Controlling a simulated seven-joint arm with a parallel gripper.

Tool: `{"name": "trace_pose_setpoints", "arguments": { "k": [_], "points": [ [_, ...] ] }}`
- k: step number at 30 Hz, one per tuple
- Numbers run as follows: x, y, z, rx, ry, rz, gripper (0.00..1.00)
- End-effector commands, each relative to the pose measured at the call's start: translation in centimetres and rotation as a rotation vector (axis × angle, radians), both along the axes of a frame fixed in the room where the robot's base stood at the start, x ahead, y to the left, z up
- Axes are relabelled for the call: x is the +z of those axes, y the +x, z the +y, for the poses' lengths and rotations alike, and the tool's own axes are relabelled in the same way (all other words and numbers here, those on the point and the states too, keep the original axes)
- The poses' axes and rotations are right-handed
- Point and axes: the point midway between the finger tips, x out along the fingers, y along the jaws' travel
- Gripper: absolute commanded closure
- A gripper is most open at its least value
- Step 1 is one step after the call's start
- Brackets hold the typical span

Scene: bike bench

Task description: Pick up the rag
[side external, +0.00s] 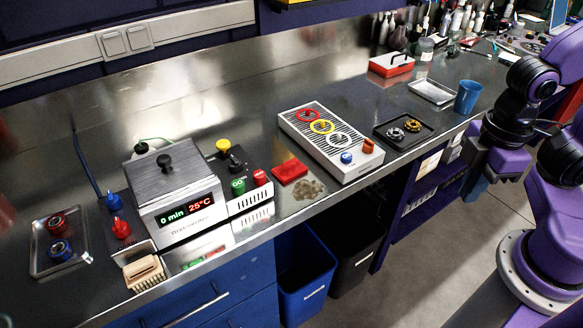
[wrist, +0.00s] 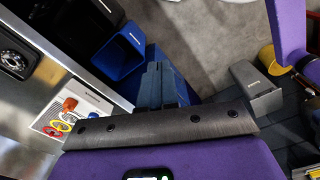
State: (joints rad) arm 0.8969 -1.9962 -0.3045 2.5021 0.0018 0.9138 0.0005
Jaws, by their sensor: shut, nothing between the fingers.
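The rag appears to be the flat red folded cloth (side external: 289,171) on the steel bench, near its front edge, beside a brownish stain. It lies between the black-and-white control box and the slatted white panel. I cannot make it out in the wrist view. My gripper (wrist: 160,72) is shut and empty in the wrist view, pointing down past the bench front. In the side external view my gripper (side external: 473,188) hangs at the right, in front of the bench, well away from the rag.
The slatted panel with coloured rings (side external: 331,141) stands right of the rag. The control box (side external: 238,180) and the heater with a digital display (side external: 175,195) stand left. A black tray (side external: 404,131) and blue cup (side external: 468,97) are farther right. Blue (side external: 305,275) and black bins stand below.

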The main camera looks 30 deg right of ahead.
Motion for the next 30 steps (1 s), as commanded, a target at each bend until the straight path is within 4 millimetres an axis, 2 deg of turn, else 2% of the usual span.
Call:
{"name": "trace_pose_setpoints", "arguments": {
  "k": [2, 7, 8, 16, 20, 23, 30],
  "points": [
    [0.0, 0.0, 0.0, 0.0, 0.0, 0.0, 1.0],
    [0.0, 0.0, 0.0, 0.0, 0.0, 0.0, 0.48],
    [0.0, 0.0, 0.0, 0.0, 0.0, 0.0, 0.45],
    [0.0, 0.1, 0.0, 0.001, 0.0, 0.0, 0.45],
    [0.5, 1.2, 1.0, 0.016, -0.002, 0.0, 0.45],
    [1.3, 3.2, 2.7, 0.047, -0.004, -0.002, 0.45],
    [3.7, 10.4, 7.6, 0.161, -0.012, -0.003, 0.45]
  ]
}}
